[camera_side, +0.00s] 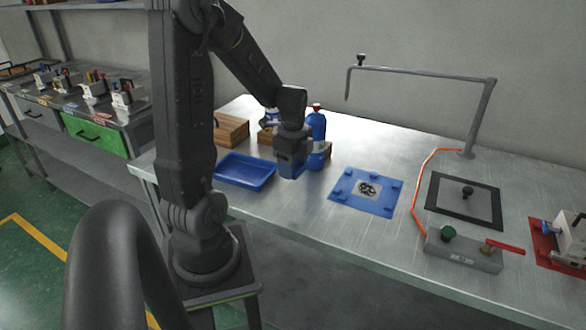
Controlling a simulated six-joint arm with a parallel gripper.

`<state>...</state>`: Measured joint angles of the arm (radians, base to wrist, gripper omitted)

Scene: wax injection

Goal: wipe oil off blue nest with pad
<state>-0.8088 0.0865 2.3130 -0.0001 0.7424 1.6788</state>
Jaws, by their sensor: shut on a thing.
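The blue nest (340,198) is a flat blue plate on the metal table, with small raised blue blocks around a pale square. A dark pattern shows in the pale square; I cannot tell oil from the part's own marking. My gripper (291,172) points down above the table, left of the nest and apart from it. It is shut on a dark bluish block, which I take to be the pad; its underside and the fingertips are hard to make out.
A blue tray (246,182) lies left of my gripper. A blue bottle with a red cap (317,135) stands close behind it, near wooden blocks (231,130). Right are an orange hose (416,190), a black mat (444,207), a valve block (463,255) and a red plate (552,255).

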